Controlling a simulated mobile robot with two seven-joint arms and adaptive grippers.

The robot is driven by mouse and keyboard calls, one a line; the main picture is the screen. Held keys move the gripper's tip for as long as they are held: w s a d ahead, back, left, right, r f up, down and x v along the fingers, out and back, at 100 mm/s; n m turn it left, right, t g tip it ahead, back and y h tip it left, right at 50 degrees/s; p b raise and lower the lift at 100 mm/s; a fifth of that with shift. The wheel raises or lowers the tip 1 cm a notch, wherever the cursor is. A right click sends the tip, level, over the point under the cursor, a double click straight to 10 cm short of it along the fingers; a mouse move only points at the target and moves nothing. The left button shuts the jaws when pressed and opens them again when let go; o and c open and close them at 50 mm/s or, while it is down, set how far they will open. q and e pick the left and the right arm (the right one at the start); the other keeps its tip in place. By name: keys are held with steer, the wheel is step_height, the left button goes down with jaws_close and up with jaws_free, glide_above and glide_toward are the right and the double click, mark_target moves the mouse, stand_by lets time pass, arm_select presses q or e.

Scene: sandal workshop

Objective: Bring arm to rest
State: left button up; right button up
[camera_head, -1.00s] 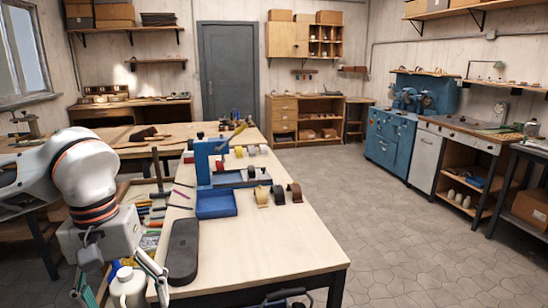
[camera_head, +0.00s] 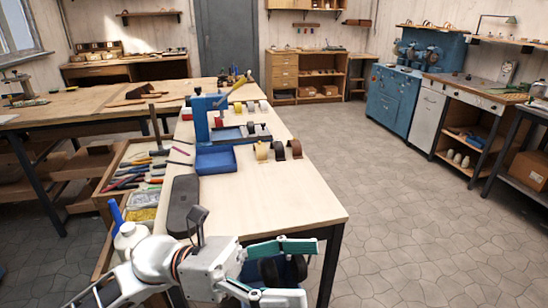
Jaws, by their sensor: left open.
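My left arm (camera_head: 155,258) comes in low from the left across the bottom of the head view. My left gripper (camera_head: 291,272) points right, past the near edge of the light wooden workbench (camera_head: 255,205). Its two green-padded fingers are spread apart and nothing is held between them. A dark item and a blue item show behind the fingers, partly hidden. My right arm and gripper are not in view.
A dark grey sole-shaped block (camera_head: 183,205) lies on the bench close to my arm. A blue tray (camera_head: 216,160) and blue press (camera_head: 201,118) stand farther back. A white bottle (camera_head: 130,237) stands beside my arm. The floor (camera_head: 410,220) at right is clear.

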arm_select(q)
steer(key=w+a+f+n+t+y, duration=0.4)
steer(key=w+a+f+n+t, duration=0.3)
steer(key=n+t, duration=0.7)
steer(key=w+a+f+n+t+y, duration=0.4)
steer(key=w+f+n+t, duration=0.4)
steer(key=n, duration=1.2)
steer(key=s+a+f+n+g+y, duration=0.2)
steer(key=s+a+f+n+y, duration=0.1)
steer(key=f, duration=0.6)
steer(key=s+a+f+n+g+y, duration=0.2)
steer(key=s+a+f+n, duration=0.3)
steer(key=f, duration=0.5)
steer(key=s+a+f+n+g+y, duration=0.3)
steer(key=s+f+n, duration=0.3)
steer(key=s+f, duration=0.2)
step_height(320, 180, down, 2)
steer(key=shift+a+f+n+y, duration=0.15)
steer(key=shift+a+n+y, duration=0.25)
steer(key=shift+a+y, duration=0.35)
